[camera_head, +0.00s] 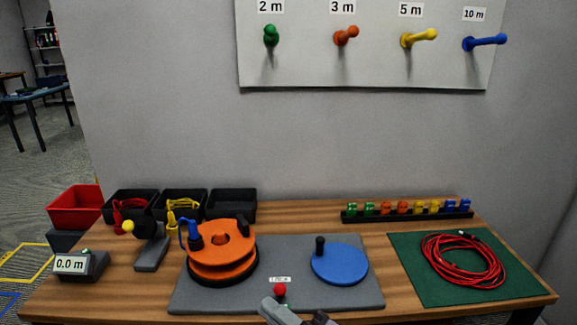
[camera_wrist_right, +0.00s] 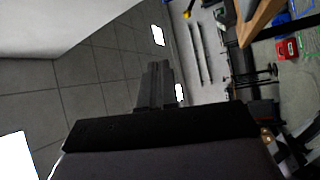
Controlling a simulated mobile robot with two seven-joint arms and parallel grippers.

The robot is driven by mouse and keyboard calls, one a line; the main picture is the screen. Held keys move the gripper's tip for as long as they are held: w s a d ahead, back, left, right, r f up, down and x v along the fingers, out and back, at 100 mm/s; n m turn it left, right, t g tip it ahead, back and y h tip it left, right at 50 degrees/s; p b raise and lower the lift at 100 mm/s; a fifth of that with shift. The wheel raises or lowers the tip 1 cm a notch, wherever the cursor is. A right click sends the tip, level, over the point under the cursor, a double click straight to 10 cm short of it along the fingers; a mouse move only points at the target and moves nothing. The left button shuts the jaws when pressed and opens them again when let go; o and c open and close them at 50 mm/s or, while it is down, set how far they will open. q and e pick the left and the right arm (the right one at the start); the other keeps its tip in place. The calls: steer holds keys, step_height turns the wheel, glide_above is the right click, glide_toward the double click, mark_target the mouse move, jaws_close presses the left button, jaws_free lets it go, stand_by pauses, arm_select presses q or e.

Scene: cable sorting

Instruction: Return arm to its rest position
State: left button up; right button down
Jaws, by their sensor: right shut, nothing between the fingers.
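Part of my right gripper (camera_head: 292,313) shows at the bottom edge of the head view, in front of the grey mat on the workbench. In the right wrist view its two fingers (camera_wrist_right: 156,72) are together, with nothing held between them. The wrist view looks across the room, sideways, away from the work surface. My left gripper is in neither view.
The workbench (camera_head: 293,217) carries an orange reel (camera_head: 220,265), a blue disc (camera_head: 340,265), a small red knob (camera_head: 280,289), a red cable coil (camera_head: 462,262) on a green mat and several black bins (camera_head: 232,203). A peg board (camera_head: 365,70) hangs behind.

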steer(key=s+d+f+m+t+h+p, duration=0.2)
steer(key=s+d+f+m+t+h, duration=0.15)
steer(key=d+f+m+h, duration=0.85)
steer(key=s+d+f+m+g+h, duration=0.3)
steer(key=s+d+f+m+g, duration=0.2)
steer(key=s+d+m, duration=0.5)
steer(key=shift+s+d+f+m+p, duration=0.35)
steer(key=shift+s+m, duration=0.25)
steer(key=shift+s, duration=0.55)
steer(key=shift+f+g, duration=0.1)
steer(key=shift+g, duration=0.15)
